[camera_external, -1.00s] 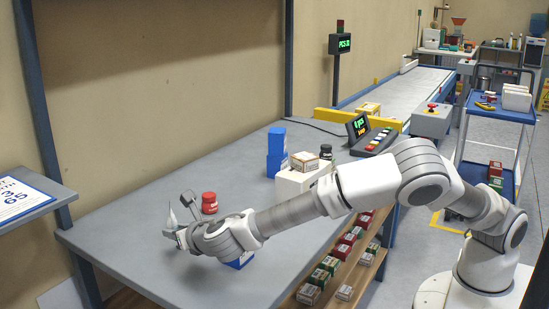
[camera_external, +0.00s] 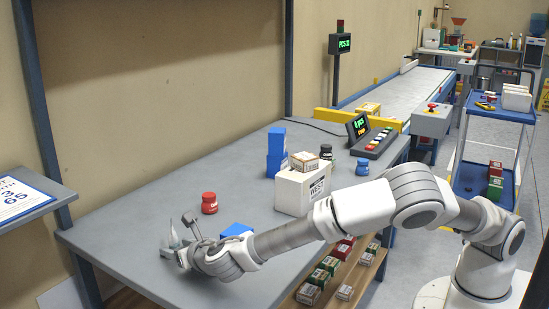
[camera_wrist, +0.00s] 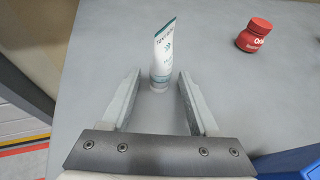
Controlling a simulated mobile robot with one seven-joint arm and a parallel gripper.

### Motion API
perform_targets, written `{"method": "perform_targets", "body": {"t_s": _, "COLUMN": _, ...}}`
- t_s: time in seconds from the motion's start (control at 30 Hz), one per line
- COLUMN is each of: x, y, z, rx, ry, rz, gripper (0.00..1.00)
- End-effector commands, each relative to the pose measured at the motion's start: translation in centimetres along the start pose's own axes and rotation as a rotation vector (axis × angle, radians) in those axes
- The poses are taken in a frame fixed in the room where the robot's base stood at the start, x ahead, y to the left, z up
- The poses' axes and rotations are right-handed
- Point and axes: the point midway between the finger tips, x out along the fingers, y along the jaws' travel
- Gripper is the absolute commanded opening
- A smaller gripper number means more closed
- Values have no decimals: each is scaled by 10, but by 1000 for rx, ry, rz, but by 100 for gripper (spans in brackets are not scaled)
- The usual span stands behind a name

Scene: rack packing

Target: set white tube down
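The white tube (camera_wrist: 163,55) with green print stands upright on its cap on the grey table (camera_wrist: 215,70), leaning slightly in the wrist view. In the external view the tube (camera_external: 174,238) is near the table's front left end, partly hidden by my gripper (camera_external: 177,254). In the wrist view my gripper (camera_wrist: 157,92) is open, with the tube's lower end between the fingertips and a gap on either side.
A red jar (camera_wrist: 253,35) stands right of the tube. A blue box (camera_external: 237,230) is beside my wrist. The table's left end is clear.

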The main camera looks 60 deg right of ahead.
Motion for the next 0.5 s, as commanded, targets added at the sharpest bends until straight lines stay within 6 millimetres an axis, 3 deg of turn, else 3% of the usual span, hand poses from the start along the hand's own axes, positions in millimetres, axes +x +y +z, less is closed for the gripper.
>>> {"method": "perform_targets", "body": {"t_s": 0.3, "x": -2, "y": 0, "z": 5, "rx": 1, "ry": -1, "rz": 0, "gripper": 60}}
{"method": "perform_targets", "body": {"t_s": 0.5, "x": -34, "y": 1, "z": 6, "rx": -1, "ry": 0, "rz": 3, "gripper": 60}}
